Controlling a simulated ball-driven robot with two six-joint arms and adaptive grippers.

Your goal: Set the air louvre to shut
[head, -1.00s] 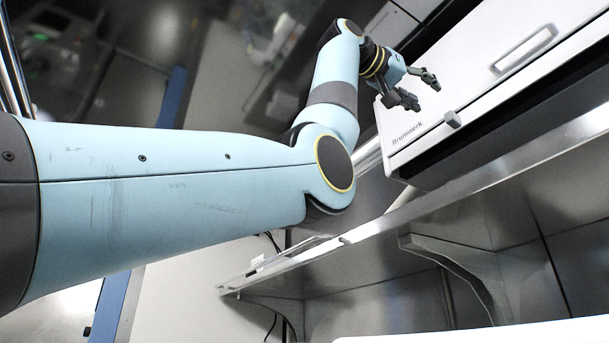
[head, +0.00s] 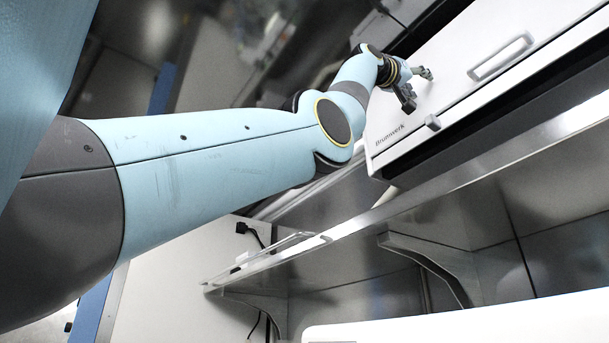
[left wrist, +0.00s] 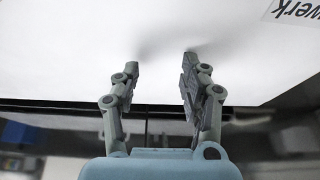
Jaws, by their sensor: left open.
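The white Brumwerk unit (head: 455,85) is at the upper right of the head view. A small grey knob (head: 433,122) sits at its lower edge, right of the printed name; it may be the louvre's control, but I cannot tell its setting. My left gripper (head: 418,88) is open and empty in front of the white panel, above the name and up and left of the knob. In the left wrist view my two fingers (left wrist: 162,68) are apart, with the white panel (left wrist: 150,25) close beyond them. The knob does not show there. My right gripper is not in view.
A metal shelf (head: 360,225) with brackets (head: 430,262) runs below the unit. A black plug and cable (head: 250,232) hang at the lower left.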

